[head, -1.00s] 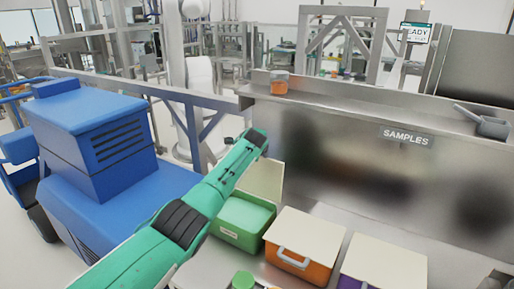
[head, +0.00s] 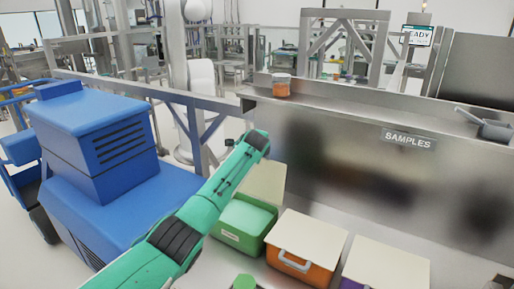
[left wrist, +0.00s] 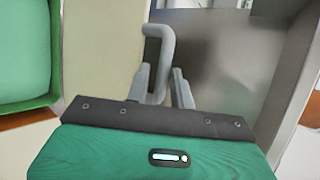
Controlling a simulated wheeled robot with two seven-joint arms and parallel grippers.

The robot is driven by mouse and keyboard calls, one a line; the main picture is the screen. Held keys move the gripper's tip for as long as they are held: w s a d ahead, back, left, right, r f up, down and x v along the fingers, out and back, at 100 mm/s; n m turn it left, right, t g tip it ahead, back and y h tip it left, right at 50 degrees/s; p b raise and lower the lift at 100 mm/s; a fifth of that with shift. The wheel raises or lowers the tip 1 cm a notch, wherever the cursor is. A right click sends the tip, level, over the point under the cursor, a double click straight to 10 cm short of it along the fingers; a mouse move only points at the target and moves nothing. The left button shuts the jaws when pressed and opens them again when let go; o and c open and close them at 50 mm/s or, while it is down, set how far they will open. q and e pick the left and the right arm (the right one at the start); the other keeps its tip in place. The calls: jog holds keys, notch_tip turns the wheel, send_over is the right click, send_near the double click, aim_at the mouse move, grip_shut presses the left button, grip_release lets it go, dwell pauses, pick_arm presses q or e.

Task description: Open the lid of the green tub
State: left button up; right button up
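The green tub (head: 243,238) stands on the bench with its inside showing pale green. Its cream lid (head: 264,182) is swung up at the tub's far side. In the left wrist view, the tub (left wrist: 22,55) is at the left, beside the cream lid (left wrist: 103,45). The lid's grey handle (left wrist: 160,35) shows at the centre. My left gripper (left wrist: 165,82) has its fingers at the handle, one leg of it running between them. I cannot tell whether they clamp it. In the head view my left arm reaches past the tub and its fingers are hidden.
Orange (head: 297,262) and purple (head: 352,284) tubs with closed cream lids stand to the right. A steel SAMPLES panel (head: 330,160) rises behind them. An orange jar (head: 281,86) and a grey scoop (head: 490,128) sit on its ledge. A blue machine (head: 105,150) stands at left.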

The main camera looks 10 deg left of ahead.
pick_arm(q)
jog(key=b+v, duration=0.3)
jog(key=v, duration=0.8)
jog(key=shift+s+b, duration=0.2)
jog(key=shift+b, duration=0.1)
jog(key=shift+d, duration=0.1)
